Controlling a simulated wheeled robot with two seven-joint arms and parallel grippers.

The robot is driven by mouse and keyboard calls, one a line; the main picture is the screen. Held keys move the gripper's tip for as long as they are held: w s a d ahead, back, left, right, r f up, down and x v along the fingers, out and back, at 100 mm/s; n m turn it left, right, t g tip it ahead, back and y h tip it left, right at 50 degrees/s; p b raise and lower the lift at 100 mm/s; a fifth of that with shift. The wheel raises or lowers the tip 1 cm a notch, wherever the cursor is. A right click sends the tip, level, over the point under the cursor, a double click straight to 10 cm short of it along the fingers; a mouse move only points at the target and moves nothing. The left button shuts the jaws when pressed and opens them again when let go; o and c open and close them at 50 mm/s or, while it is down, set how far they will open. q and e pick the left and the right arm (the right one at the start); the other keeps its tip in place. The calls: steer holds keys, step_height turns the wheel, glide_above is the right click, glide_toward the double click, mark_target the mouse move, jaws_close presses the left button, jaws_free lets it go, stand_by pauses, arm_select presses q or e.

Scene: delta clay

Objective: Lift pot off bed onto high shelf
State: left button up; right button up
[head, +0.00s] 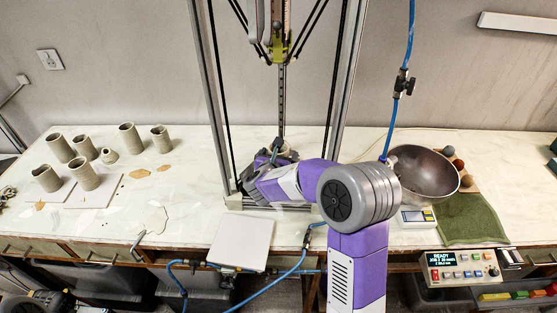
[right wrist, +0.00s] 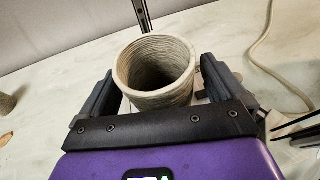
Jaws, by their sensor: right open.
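A grey ridged clay pot (right wrist: 158,72) stands upright, its open rim facing up in the right wrist view. My right gripper (head: 276,156) is open at the printer's base, with one dark finger on each side of the pot. I cannot tell whether either finger touches the pot wall. In the head view the gripper and arm hide most of the pot and the bed under it. A white ledge (head: 520,23), perhaps the high shelf, is on the wall at the upper right. My left gripper is not in view.
The tall printer frame (head: 211,90) rises around the gripper, with its print head (head: 277,40) above. Several clay cylinders (head: 85,174) stand at the left. A metal bowl (head: 424,174), green cloth (head: 470,219) and control box (head: 460,267) are at the right. A blue hose (head: 410,40) hangs nearby.

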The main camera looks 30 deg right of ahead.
steer(key=c, duration=1.1)
steer(key=shift+r, duration=0.1)
